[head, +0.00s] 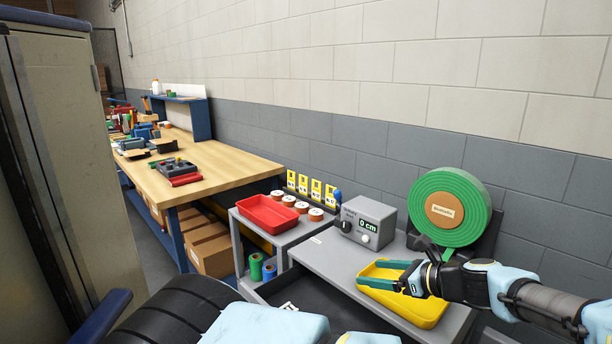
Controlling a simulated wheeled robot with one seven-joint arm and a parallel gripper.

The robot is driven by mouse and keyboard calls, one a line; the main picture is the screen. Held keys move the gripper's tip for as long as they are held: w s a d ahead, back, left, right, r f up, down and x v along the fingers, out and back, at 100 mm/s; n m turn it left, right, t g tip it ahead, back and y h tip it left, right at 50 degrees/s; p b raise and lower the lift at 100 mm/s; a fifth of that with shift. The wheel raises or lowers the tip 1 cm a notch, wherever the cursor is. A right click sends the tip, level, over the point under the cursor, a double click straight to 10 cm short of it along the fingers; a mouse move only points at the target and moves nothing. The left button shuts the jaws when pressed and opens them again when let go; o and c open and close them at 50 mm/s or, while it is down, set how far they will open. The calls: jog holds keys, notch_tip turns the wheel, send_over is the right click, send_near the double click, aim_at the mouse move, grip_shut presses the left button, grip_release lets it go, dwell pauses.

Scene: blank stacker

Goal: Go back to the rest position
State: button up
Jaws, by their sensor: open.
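My gripper (384,275) is at the lower right, its two teal fingers spread apart and nothing visible between them. It points left, over or just above a yellow tray (427,318) on a grey bench (335,258). I cannot tell whether the fingers touch the tray. My arm reaches in from the right edge and hides part of the tray. A large green roll (450,207) with an orange centre label stands upright behind my gripper, and a green strip hangs from it near my wrist.
A grey box with a "0 cm" display (367,222) stands left of the roll. A red tray (267,213) and several small rolls sit on a side stand. A cluttered wooden workbench (205,162) is farther back. A beige cabinet (65,170) fills the left.

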jog(key=s+a+f+n+g+h+b, duration=0.1)
jog(key=a+f+n+g+b, duration=0.1)
jog(key=a+f+n+g, duration=0.1)
jog(key=s+a+f+n+g+h+b, duration=0.1)
jog(key=s+a+f+n+g+b, duration=0.1)
jog(key=a, duration=0.5)
jog(key=s+a+f+n+g+h+b, duration=0.1)
jog(key=a+f+n+g+b, duration=0.1)
jog(key=a+f+n+g, duration=0.3)
jog(key=shift+s+a+f+n+h, duration=0.1)
jog(key=shift+s+a+n+h, duration=0.1)
jog(key=shift+n, duration=0.6)
jog(key=shift+s+a+n+h, duration=0.1)
jog(key=shift+a+n+h, duration=0.1)
jog(key=shift+n, duration=0.6)
jog(key=s+a+r+n+t+h+b, duration=0.1)
jog(key=a+r+n+h+b, duration=0.4)
jog(key=n, duration=0.7)
jog(key=shift+s+a+r+t+h+b, duration=0.2)
jog(key=shift+a+r+t+h+b, duration=0.2)
jog(key=shift+a+r+t+b, duration=0.6)
jog(key=shift+a+r+g, duration=0.15)
jog(key=shift+r+g, duration=0.15)
jog(key=shift+g, duration=0.1)
